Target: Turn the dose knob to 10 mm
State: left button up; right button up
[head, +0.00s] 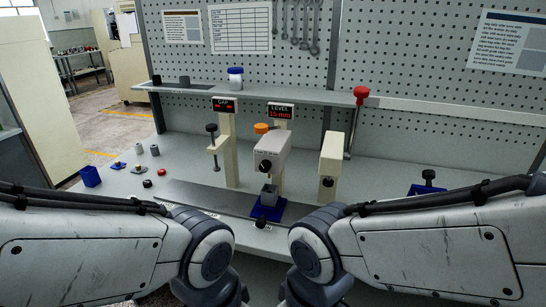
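A cream dispenser-like unit (272,150) stands mid-bench with an orange cap (261,128) on top. A black knob (265,166) sits on its front; its label is too small to read, so I cannot tell if it is the dose knob. The LEVEL display (281,112) above reads 15 mm in red. A grey block (269,195) sits below the unit on a blue base (281,208), with another black knob (261,222) in front. Both my arms reach in low at the front, wrists bent down, apart from the knobs. My gripper fingers are out of frame.
A cream box with a black knob (327,182) stands right of the unit. A red-topped lever (361,94) rises behind it. A GAP display (223,105) and clamp stand (230,150) are on the left. Small parts and a blue cup (90,176) lie further left.

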aim_at(265, 166)
jog(key=z, duration=2.8)
jog(key=k, duration=1)
jog(key=u, duration=2.7)
